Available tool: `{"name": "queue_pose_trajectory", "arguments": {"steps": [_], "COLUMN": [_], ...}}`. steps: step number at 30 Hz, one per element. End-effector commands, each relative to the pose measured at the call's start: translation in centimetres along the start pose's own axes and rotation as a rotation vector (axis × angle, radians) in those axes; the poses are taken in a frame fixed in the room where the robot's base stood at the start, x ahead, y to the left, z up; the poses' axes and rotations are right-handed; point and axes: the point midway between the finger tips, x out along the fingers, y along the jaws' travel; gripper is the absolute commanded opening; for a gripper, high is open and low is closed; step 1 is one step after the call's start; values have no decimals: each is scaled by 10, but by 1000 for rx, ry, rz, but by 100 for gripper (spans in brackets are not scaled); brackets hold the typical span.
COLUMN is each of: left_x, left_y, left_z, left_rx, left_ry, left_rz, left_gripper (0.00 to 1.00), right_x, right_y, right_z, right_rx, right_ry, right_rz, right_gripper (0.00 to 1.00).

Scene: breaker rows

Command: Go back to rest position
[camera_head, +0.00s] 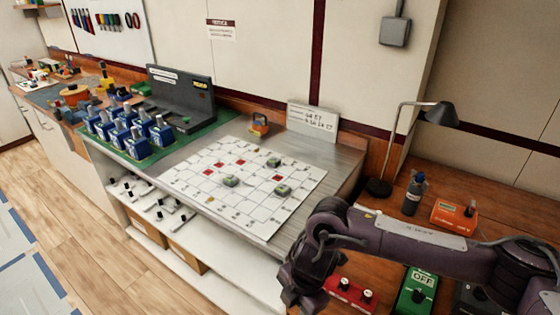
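My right arm comes in from the right, and its gripper (300,290) hangs low, in front of the bench's right part. Its fingers are dark and turned so that I cannot tell whether they are open or shut. No held object shows at it. My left arm and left gripper are not in view. A white board with a printed grid (210,192) lies on the metal bench top. Several small green-grey blocks (283,190) and red squares (277,178) show on it.
Several blue breakers (137,147) stand in rows at left, before a dark panel (183,98). A lower shelf (190,228) holds small parts. On the wooden bench at right are a lamp (440,114), a bottle (414,193), an orange box (452,216) and a green box marked OFF (418,294).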

Motion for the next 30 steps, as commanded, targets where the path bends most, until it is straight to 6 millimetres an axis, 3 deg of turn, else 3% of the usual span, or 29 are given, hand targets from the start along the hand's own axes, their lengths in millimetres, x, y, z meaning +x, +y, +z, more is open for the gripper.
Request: {"name": "queue_pose_trajectory", "arguments": {"steps": [5, 10, 15, 17, 20, 23, 26, 30], "left_x": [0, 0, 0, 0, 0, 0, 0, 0], "left_y": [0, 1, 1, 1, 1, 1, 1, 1], "left_z": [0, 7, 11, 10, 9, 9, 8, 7], "left_rx": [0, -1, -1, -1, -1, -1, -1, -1], "left_ry": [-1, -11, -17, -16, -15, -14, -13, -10], "left_rz": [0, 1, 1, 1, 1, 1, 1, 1], "left_gripper": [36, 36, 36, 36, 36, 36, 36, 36], "right_x": [9, 4, -28, -44, -69, -86, -92, -84], "right_y": [13, 31, 58, 67, 76, 74, 57, 7], "right_z": [-52, -110, -165, -172, -164, -137, -96, -35], "right_rx": [-19, 10, 168, 265, 460, 691, 943, 1296], "right_ry": [97, 210, 353, 391, 428, 431, 400, 308], "right_rz": [107, 255, 470, 542, 639, 698, 716, 673], "right_gripper": [39, 39, 39, 39, 39, 39, 39, 39]}}
